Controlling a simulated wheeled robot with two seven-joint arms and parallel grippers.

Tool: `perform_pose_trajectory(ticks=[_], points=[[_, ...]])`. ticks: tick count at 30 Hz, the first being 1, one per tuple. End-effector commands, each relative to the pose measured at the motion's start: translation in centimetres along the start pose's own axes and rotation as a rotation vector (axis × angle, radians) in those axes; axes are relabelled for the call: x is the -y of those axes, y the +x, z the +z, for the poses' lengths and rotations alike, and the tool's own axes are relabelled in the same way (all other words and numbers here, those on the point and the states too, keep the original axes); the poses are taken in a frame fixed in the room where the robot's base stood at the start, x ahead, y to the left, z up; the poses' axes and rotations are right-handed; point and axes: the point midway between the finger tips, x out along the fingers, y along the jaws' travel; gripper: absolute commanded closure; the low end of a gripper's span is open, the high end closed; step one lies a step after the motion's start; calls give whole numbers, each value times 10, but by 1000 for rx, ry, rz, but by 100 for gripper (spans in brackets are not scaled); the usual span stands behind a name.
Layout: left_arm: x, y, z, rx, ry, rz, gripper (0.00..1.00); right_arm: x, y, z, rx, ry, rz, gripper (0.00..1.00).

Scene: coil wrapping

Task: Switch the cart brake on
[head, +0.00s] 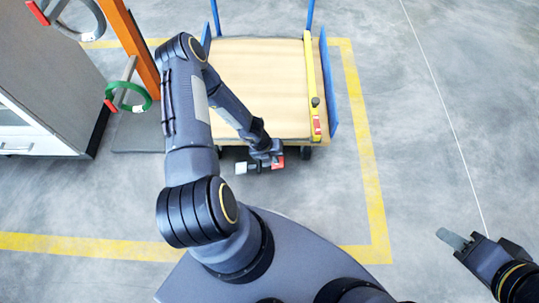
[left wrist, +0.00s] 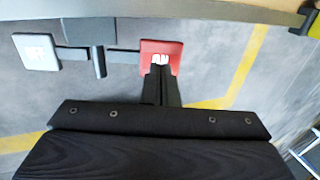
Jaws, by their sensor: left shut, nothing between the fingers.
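The cart (head: 262,75) has a tan deck and blue side rails. Under its near edge is a brake bar with a white OFF pedal (head: 241,168) on the left and a red ON pedal (head: 279,163) on the right. In the left wrist view the white pedal (left wrist: 37,52) and red pedal (left wrist: 162,55) are joined by a dark bar. My left gripper (left wrist: 160,78) is shut and empty, its fingertips at the red pedal's lower edge, overlapping it in view; I cannot tell whether they touch. My right gripper (head: 463,241) is out at the lower right, away from the cart.
A yellow bar (head: 312,85) with a black knob lies along the deck's right side. Yellow floor lines (head: 372,180) surround the cart. An orange post (head: 130,40) with coil hooks and a grey cabinet (head: 45,75) stand at left. Floor on the right is clear.

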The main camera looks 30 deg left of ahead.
Motion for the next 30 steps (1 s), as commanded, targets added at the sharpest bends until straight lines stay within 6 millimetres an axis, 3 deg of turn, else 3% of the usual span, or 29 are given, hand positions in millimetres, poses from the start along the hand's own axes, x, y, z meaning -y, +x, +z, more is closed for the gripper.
perform_pose_trajectory(ticks=[4, 19, 30], points=[[0, 10, 0, 1, 1, 1, 100, -2, 5, 2, 0, 0, 0, 64], [1, 12, 0, 0, 2, 11, 100, -2, 4, 2, 0, 0, 0, 64], [7, 28, -1, -1, 0, 125, 100, -1, 2, 1, 0, 0, 0, 64]])
